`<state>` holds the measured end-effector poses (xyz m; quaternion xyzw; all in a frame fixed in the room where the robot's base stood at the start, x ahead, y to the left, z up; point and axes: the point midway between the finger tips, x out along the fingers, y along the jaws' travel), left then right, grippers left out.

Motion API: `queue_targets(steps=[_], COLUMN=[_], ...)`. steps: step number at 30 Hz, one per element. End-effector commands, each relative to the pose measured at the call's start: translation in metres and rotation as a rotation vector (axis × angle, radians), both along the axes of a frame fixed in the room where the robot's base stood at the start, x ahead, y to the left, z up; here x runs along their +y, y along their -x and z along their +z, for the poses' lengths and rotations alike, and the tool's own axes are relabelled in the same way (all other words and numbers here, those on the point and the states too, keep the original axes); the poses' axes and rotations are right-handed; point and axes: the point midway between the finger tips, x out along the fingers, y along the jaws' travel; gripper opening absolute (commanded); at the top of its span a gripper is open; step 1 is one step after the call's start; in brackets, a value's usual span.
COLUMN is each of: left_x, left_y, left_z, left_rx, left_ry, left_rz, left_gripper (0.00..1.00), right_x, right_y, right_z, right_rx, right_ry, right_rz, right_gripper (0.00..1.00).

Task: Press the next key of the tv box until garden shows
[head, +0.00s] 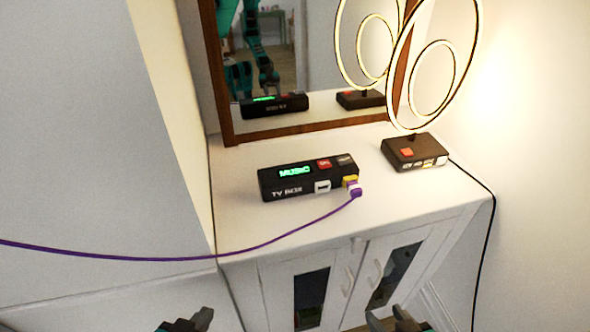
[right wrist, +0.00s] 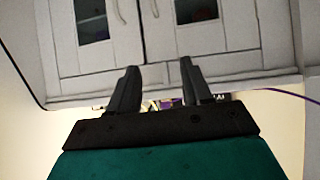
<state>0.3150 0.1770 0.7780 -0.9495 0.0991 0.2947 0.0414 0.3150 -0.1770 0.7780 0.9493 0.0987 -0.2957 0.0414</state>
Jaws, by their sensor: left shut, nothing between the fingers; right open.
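The black TV box (head: 308,178) lies on the white cabinet top, and its green display reads MUSIC. A red key (head: 325,164) and a dark key (head: 345,160) sit on its top; their labels are too small to read surely. A purple cable runs from a plug (head: 354,188) at its right front corner. My left gripper (head: 185,322) is shut and empty at the bottom edge of the head view, in front of the cabinet and well short of the box. My right gripper (head: 396,318) is open and empty; it also shows in the right wrist view (right wrist: 160,75), facing the cabinet.
A ring lamp's dark base (head: 413,153) with an orange button stands right of the box. A wood-framed mirror (head: 300,125) stands behind and reflects the box and my arms. The purple cable (head: 180,258) crosses to the left. Cabinet doors (head: 340,270) face me.

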Motion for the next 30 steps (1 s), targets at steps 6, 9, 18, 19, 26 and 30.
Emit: queue_targets(steps=[6, 9, 18, 19, 26, 30], left_x=[-0.0001, -0.0001, 0.0, 0.0, 0.0002, 0.0004], left_y=[0.0003, 0.0003, 0.0005, 0.0005, 0.0005, 0.0006], left_z=[-0.0002, -0.0003, -0.0004, -0.0004, -0.0005, -0.0005], left_rx=[0.001, 0.001, 0.001, 0.001, 0.002, 0.002], left_ry=[0.0, 0.0, 0.0, 0.001, 0.0, -0.001], left_rz=[0.0, 0.0, 0.0, 0.001, 0.0, 0.001], left_gripper=[0.0, 0.0, 0.0, 0.0, 0.0, 0.0], right_x=[-0.0003, -0.0003, -0.0003, -0.0003, -0.0001, -0.0001], right_y=[0.0003, 0.0003, 0.0002, 0.0002, 0.0001, 0.0001], right_z=[-0.0003, -0.0003, -0.0003, -0.0003, -0.0002, -0.0002], right_rx=[0.001, 0.001, 0.001, 0.001, 0.0, 0.0], right_ry=[0.001, 0.001, 0.001, 0.001, 0.001, 0.001], right_rz=[0.001, 0.001, 0.001, 0.001, 0.001, 0.001], right_gripper=[0.28, 0.18, 0.0, 0.0, 0.0, 0.0])
